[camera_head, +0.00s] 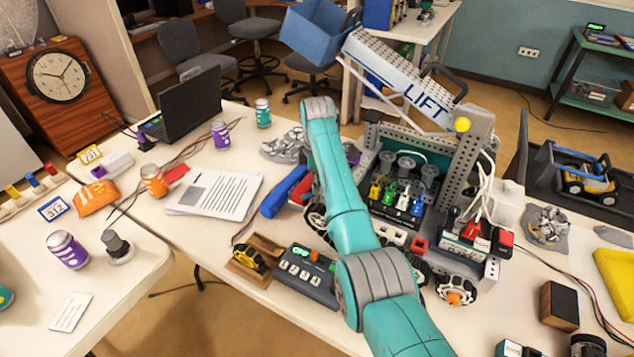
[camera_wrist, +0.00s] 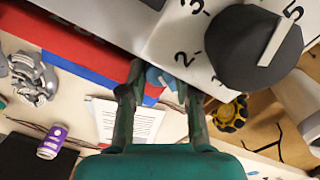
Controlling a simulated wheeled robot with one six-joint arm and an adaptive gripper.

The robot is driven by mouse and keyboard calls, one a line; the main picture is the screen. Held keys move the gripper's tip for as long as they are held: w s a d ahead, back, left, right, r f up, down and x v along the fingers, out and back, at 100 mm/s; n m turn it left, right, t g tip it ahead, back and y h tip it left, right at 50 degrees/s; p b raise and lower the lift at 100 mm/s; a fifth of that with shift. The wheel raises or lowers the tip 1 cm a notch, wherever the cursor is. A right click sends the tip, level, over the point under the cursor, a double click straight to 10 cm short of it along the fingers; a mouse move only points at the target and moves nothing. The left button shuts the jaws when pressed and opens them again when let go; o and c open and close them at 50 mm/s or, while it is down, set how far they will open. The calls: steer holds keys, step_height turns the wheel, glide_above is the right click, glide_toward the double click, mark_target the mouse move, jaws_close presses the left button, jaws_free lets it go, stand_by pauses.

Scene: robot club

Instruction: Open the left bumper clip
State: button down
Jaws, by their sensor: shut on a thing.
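The small wheeled robot (camera_head: 420,190) stands on the table, partly behind my arm. Its blue bumper (camera_head: 285,190) runs along its left side, with a red part beside it. The bumper also shows in the wrist view as a blue bar (camera_wrist: 75,62) with a red strip above it. My gripper (camera_wrist: 160,88) is at the bar's right end, its fingers closed around a small light-blue piece (camera_wrist: 158,77), which looks like the left bumper clip. The fingers hide part of it. In the head view my gripper is hidden behind my arm.
A black dial (camera_wrist: 252,48) on a white numbered panel is close to the right of my gripper. Printed paper (camera_head: 215,193), a grey control box (camera_head: 306,278) and a yellow toy on a wooden stand (camera_head: 250,258) lie near the bumper. A raised LIFT panel (camera_head: 400,75) stands behind.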

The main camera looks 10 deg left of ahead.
stand_by(0.3)
steer(key=c, duration=1.1)
jaws_free()
steer(key=r, duration=1.2)
steer(key=shift+s, duration=0.2)
